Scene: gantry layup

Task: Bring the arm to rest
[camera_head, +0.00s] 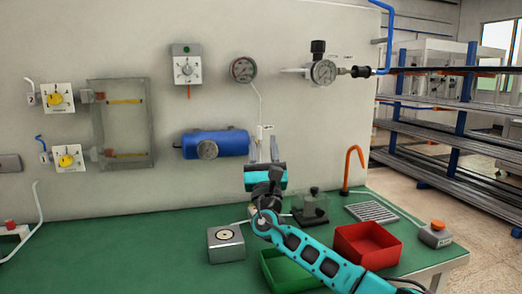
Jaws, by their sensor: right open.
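My right arm comes in from the bottom right, in cyan and black, and reaches over the green table (110,262). My right gripper (264,142) points away towards the wall, just below a small white plate and right of the blue cylinder (222,142). Its two thin grey fingers stand apart, with nothing visible between them. I cannot tell how far it is from the wall. My left gripper is not in view.
A green tray (275,285) lies partly under my arm; a red tray (382,240) stands right of it. A grey box (226,243), an orange hook (353,163) and a button box (436,235) stand around. Valves and gauges (242,69) line the wall. The table's left is mostly clear.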

